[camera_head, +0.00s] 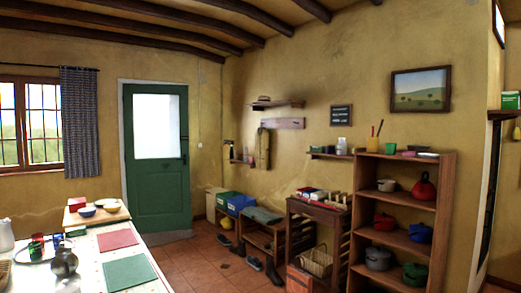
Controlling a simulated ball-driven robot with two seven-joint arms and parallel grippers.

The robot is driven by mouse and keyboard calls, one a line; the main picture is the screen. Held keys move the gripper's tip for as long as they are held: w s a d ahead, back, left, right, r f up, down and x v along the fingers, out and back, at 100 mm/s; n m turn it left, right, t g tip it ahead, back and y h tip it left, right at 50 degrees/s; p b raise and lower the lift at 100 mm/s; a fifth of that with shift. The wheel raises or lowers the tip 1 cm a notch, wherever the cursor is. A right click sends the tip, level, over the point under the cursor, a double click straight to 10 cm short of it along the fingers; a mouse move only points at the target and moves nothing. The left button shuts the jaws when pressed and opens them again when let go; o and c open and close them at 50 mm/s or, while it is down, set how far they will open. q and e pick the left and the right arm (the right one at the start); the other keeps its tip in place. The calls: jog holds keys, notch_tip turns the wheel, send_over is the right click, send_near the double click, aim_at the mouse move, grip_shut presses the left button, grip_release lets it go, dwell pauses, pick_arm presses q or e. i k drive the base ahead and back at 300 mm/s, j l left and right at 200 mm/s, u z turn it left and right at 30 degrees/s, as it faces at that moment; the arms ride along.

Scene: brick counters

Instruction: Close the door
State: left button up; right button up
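A green door (158,190) with a bright glass pane in its upper half stands in the far wall, left of the room's corner. A dark handle shows at its right edge, about mid-height. The door appears to sit in or very close to its frame; I cannot tell whether it is fully shut or slightly ajar. Neither of my grippers shows in the view, and both arms are out of sight.
A counter (170,288) with mats, bowls and jugs fills the lower left. A low bench (265,235), a wooden table (318,213) and a tall shelf of pots (448,200) line the right wall. Shoes lie by the bench. Tiled floor (195,258) is open between.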

aim_at(158, 195)
jog(key=i+l+z, duration=0.3)
jog(key=i, duration=0.15)
jog(key=i+z, duration=0.45)
jog(key=i, duration=0.9)
jog(key=i+u, duration=0.65)
jog(key=i, duration=0.2)
jog(key=i+l+u, duration=0.15)
jog(key=i+u, duration=0.2)
jog(key=i+j+u, duration=0.1)
jog(key=i+u, duration=0.25)
jog(key=i, duration=0.7)
jog(key=i+j+z, duration=0.25)
jog(key=z, duration=0.15)
jog(key=i+j+z, duration=0.7)
jog(key=j+z, duration=0.15)
jog(key=i+j+z, duration=0.15)
jog(key=j+z, duration=0.2)
jog(key=j, duration=0.4)
jog(key=i+j+z, duration=0.1)
jog(key=j+z, duration=0.3)
jog(key=j, duration=0.4)
jog(key=j+z, duration=0.35)
jog(key=j, duration=0.4)
